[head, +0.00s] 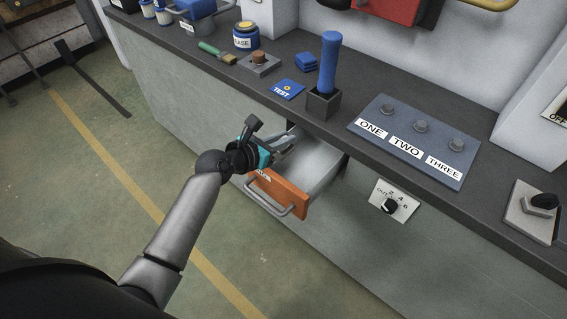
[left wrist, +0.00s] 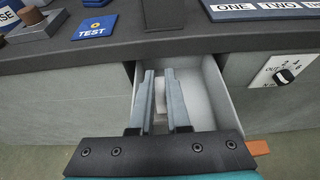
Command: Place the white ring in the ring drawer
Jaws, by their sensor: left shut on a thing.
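The open drawer (head: 318,172) has a pale interior and an orange front with a grey handle; no label on it is readable. It also shows in the left wrist view (left wrist: 215,95). My left gripper (head: 288,141) is over the left side of the drawer opening, and in the left wrist view its fingers (left wrist: 161,100) point into the drawer. They are shut on a narrow white piece, the white ring (left wrist: 160,94), seen between the fingers. Its round shape cannot be made out, and it is hidden in the head view. My right gripper is not in view.
The dark counter edge (head: 220,74) runs above the drawer. On it are a blue-handled tool in a dark holder (head: 323,103), a blue TEST card (head: 287,90) and a ONE-TWO-THREE panel (head: 415,140). A dial plate (head: 394,201) is on the cabinet front, right of the drawer.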

